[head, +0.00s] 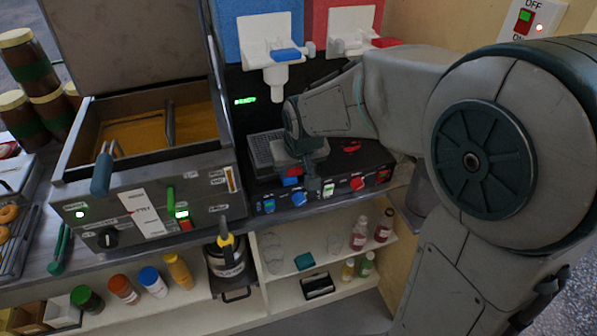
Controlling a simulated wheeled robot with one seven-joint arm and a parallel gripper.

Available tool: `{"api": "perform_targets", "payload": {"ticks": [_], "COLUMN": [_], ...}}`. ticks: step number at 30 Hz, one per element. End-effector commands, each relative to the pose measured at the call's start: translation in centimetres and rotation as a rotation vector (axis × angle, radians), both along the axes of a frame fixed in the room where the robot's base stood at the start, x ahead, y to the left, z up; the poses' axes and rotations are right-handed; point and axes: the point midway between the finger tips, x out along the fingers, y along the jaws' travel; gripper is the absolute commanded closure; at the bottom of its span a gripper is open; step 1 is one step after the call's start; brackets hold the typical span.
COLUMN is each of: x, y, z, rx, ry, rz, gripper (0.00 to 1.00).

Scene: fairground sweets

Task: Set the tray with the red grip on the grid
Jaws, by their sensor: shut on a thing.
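My gripper (302,178) points down at the front of the black drinks machine, under the taps. It is shut, with a small red piece (294,171) at its fingers, seemingly the red grip of the tray. The tray itself is mostly hidden behind my gripper and wrist. A grey mesh grid (262,149) shows just left of my gripper. I cannot tell whether the tray touches it.
A blue-levered tap (285,55) and a red-levered tap (372,43) hang above. A fryer (150,140) with a raised lid and blue-handled basket stands left. Knobs line the machine's front. Bottles and a pot (230,262) fill the shelves below.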

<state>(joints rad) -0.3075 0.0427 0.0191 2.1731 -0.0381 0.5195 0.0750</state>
Motion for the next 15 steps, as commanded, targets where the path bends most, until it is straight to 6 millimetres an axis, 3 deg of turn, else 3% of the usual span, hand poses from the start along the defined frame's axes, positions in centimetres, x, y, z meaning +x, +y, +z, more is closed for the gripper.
{"api": "perform_targets", "payload": {"ticks": [15], "x": [3.1], "y": [0.9], "z": [-3.0], "rx": [0.0], "ry": [0.0], "rz": [0.001], "gripper": [0.92]}}
